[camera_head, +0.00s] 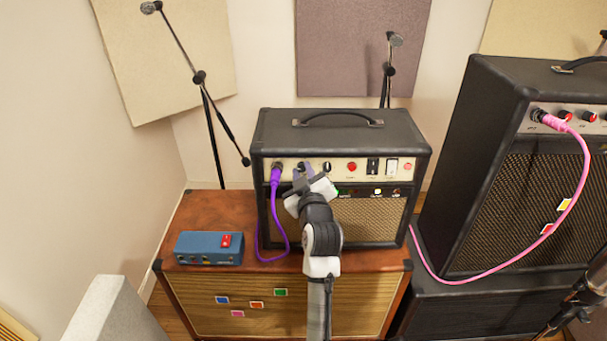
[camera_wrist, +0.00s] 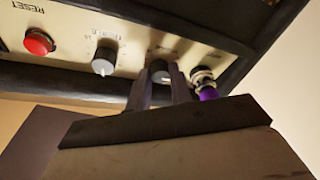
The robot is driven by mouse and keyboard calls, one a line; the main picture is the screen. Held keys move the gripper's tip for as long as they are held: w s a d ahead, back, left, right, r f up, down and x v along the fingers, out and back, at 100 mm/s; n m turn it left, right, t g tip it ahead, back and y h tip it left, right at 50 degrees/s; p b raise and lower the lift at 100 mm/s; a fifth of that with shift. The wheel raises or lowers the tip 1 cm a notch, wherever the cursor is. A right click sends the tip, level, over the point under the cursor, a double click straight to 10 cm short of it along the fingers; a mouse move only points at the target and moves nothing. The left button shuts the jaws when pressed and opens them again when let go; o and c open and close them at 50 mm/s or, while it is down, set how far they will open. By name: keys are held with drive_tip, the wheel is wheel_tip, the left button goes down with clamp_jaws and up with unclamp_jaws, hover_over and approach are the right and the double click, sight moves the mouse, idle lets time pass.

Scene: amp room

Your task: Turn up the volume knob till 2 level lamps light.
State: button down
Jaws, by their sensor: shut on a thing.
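My gripper (camera_head: 303,175) reaches the control panel (camera_head: 380,178) of the small black amp (camera_head: 278,133). In the wrist view my gripper (camera_wrist: 161,88) has its two fingers on either side of a dark knob (camera_wrist: 160,70) beside the purple-plug jack, shut on it. I cannot read this knob's label. A second knob (camera_wrist: 104,60) with a white pointer line stands beside it; it also shows in the head view (camera_head: 327,166). Below the panel is a small green lamp or tag (camera_head: 341,192). My arm hides part of that strip, so I cannot tell which level lamps are lit.
A purple cable (camera_head: 275,185) hangs from the jack close to my gripper. A red reset button (camera_head: 352,167) and switches (camera_head: 391,166) sit further right. A blue pedal (camera_head: 209,248) lies on the brown cabinet. A larger amp (camera_head: 500,160) with a pink cable stands at right.

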drive_tip(key=m+h, duration=0.1)
drive_tip(key=m, duration=0.2)
drive_tip(key=shift+a+m, duration=0.1)
drive_tip(key=shift+m, duration=0.2)
drive_tip(key=c, duration=1.3)
unclamp_jaws()
drive_tip(key=shift+o, duration=0.2)
drive_tip(key=shift+s, duration=0.1)
drive_tip(key=s+d+b, duration=0.1)
drive_tip(key=s+b, duration=0.3)
drive_tip(key=s, duration=0.9)
drive_tip(key=shift+s+d+f, duration=0.3)
drive_tip(key=shift+f, duration=0.15)
